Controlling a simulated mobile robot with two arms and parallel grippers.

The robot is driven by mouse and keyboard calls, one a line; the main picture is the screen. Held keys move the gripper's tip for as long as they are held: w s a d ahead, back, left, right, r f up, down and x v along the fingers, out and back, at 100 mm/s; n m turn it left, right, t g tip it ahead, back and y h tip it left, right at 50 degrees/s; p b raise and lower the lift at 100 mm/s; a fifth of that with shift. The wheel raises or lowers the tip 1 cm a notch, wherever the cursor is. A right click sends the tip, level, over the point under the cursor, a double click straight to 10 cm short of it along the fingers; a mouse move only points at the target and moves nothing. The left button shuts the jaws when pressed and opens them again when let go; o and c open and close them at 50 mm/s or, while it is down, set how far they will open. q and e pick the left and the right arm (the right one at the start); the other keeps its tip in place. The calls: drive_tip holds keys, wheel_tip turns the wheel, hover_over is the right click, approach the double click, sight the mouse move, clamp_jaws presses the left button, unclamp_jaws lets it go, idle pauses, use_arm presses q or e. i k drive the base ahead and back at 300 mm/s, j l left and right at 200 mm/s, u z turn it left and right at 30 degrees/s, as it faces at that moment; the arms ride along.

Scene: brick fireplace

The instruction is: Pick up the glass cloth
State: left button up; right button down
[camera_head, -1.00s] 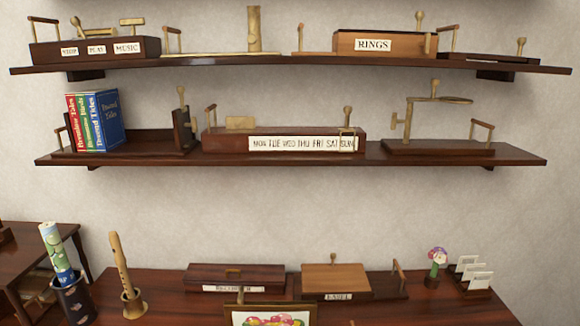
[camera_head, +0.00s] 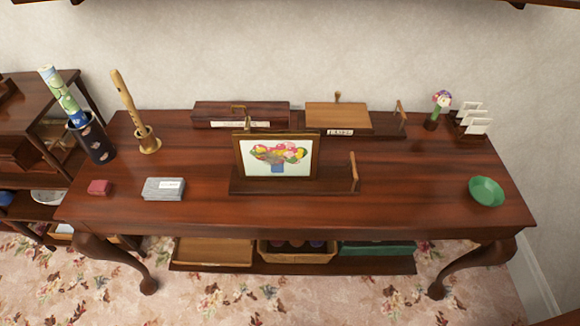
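A grey, flat, block-like item (camera_head: 164,189) with a small white label lies on the left front of the dark wooden table (camera_head: 400,190). It may be the glass cloth, but the label is too small to read. A small red item (camera_head: 99,187), possibly folded cloth, lies to its left, apart from it. Neither of my grippers shows in the head view.
A framed flower picture (camera_head: 276,157) on a wooden stand is mid-table. A green bowl (camera_head: 486,191) is at right. A recorder (camera_head: 126,102) and a dark pot (camera_head: 91,138) stand at back left. A lower shelf holds a basket (camera_head: 297,257).

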sight(172, 190)
drive_tip(key=u, duration=1.1)
